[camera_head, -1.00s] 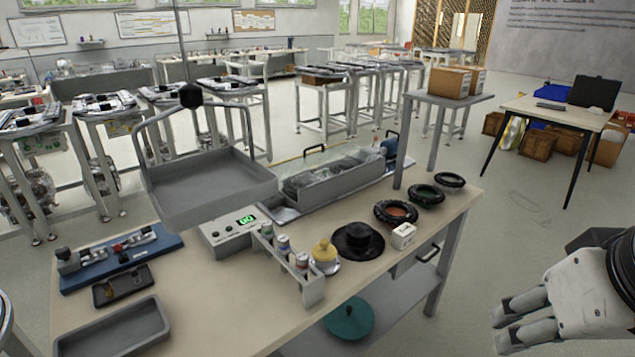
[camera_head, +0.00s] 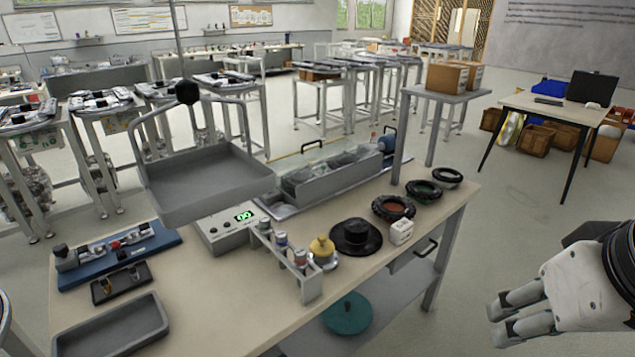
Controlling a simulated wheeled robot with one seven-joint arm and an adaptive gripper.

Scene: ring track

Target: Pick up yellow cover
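The yellow cover (camera_head: 322,246) is a small domed piece with a knob on top. It sits on a pale round base on the workbench (camera_head: 225,300), between a rack of small jars and a black hat-shaped disc. My gripper (camera_head: 502,318) is at the lower right, off the bench's right side and well away from the cover. Its two fingers lie close above each other in this view, and nothing shows in them. Whether they are open or shut is unclear.
The jar rack (camera_head: 290,264) stands left of the cover, the black disc (camera_head: 356,236) right of it, and a white box (camera_head: 401,231) beyond. A grey hanging tray (camera_head: 205,185) rises over the bench's back left. Floor is clear between bench and black-legged table (camera_head: 550,112).

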